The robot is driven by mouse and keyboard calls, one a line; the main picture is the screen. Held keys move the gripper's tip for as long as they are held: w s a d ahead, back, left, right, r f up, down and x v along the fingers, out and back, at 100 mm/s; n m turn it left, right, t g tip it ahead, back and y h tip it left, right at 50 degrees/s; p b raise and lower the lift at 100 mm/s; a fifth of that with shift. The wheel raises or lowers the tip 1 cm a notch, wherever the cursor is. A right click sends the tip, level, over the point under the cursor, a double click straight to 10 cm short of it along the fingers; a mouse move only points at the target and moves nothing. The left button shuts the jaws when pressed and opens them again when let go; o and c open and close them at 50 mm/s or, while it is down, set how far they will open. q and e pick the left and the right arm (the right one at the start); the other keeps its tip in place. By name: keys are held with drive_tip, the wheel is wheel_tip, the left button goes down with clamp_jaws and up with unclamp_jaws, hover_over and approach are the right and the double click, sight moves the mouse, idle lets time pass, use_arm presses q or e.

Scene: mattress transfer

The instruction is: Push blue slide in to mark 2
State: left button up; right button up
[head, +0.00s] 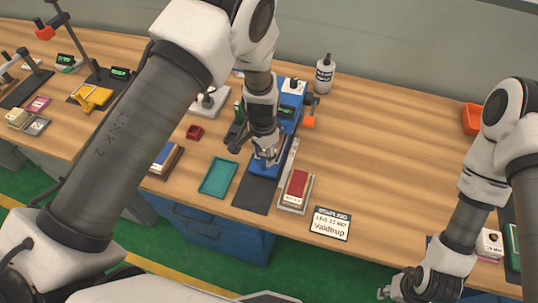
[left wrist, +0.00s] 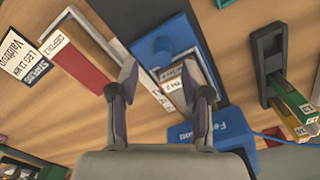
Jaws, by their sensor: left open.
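The blue slide (head: 264,170) lies on a dark base strip in the middle of the head view, with a pale ruler strip (head: 288,160) along its right side. In the left wrist view the slide (left wrist: 172,32) carries a round blue knob, and the ruler (left wrist: 150,84) runs diagonally beside it. My left gripper (head: 266,155) is over the slide; in the left wrist view its fingers (left wrist: 160,78) are spread with nothing clasped. The mark numbers are too small to read surely. My right gripper (head: 390,290) is low at the bottom right, its fingers unclear.
A red block in a tray (head: 297,188) stands right of the slide, with a name card (head: 330,223) beyond. A teal tray (head: 218,177) lies to the left. A white bottle (head: 324,74) stands behind. The table's right middle is clear.

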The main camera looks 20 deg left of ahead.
sight(264, 160)
use_arm(q)
drive_tip(key=f, duration=0.5)
drive_tip(key=shift+w+a+f+p, duration=0.1)
drive_tip(key=shift+w+p, duration=0.1)
drive_tip(key=shift+p, duration=0.15)
